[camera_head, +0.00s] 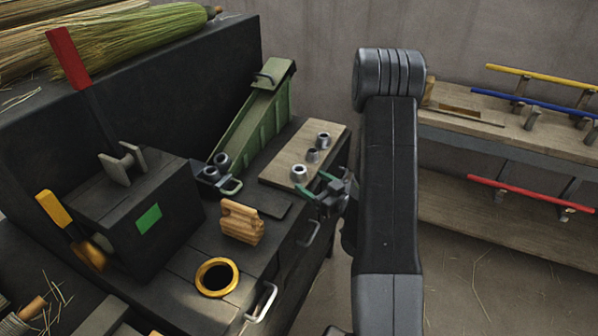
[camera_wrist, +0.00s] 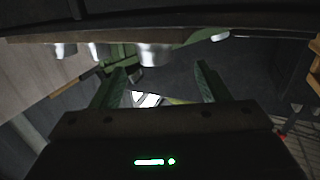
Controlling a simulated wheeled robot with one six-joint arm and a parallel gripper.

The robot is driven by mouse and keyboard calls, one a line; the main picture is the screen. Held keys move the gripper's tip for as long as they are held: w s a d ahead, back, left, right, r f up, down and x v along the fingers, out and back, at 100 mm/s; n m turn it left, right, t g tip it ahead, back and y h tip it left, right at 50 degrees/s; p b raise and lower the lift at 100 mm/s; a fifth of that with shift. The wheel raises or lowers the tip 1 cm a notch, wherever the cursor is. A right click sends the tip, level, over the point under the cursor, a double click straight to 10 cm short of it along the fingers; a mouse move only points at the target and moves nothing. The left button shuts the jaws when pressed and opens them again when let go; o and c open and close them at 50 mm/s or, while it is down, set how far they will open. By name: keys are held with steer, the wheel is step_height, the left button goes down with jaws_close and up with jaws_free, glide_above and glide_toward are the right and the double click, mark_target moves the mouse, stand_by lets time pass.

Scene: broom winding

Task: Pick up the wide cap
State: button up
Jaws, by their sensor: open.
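Three grey metal caps stand in a row on a light wooden board (camera_head: 282,167) on the dark bench. The front cap (camera_head: 299,173) looks the widest, with a middle cap (camera_head: 313,155) and a back cap (camera_head: 324,140) behind it. My gripper (camera_head: 318,183) has green fingers, which are apart and empty, just right of and in front of the front cap. In the wrist view, a large cap (camera_wrist: 155,55) shows just beyond and between the fingertips (camera_wrist: 160,76), apart from them. The other caps show to its left.
A green chute (camera_head: 255,125) stands behind the board, with dark cylinders at its foot. A wooden block (camera_head: 241,222) and a yellow ring (camera_head: 216,277) lie nearer. A black box with a red lever (camera_head: 68,57) stands left. Shelves with coloured rods (camera_head: 530,105) are at right.

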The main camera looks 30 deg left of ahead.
mark_target(296, 167)
steer(key=x, duration=0.3)
steer(key=shift+w+a, duration=0.1)
steer(key=shift+a, duration=0.2)
steer(key=x, duration=0.1)
steer(key=p+x, duration=0.1)
steer(key=x, duration=0.1)
steer(key=r+p+x, duration=0.1)
steer(key=shift+w+a+f, duration=0.1)
steer(key=shift+w+a, duration=0.15)
steer(key=shift+w, duration=0.15)
steer(key=shift+w+a, duration=0.15)
steer(key=shift+a, duration=0.25)
steer(key=shift+f, duration=0.1)
steer(key=c, duration=1)
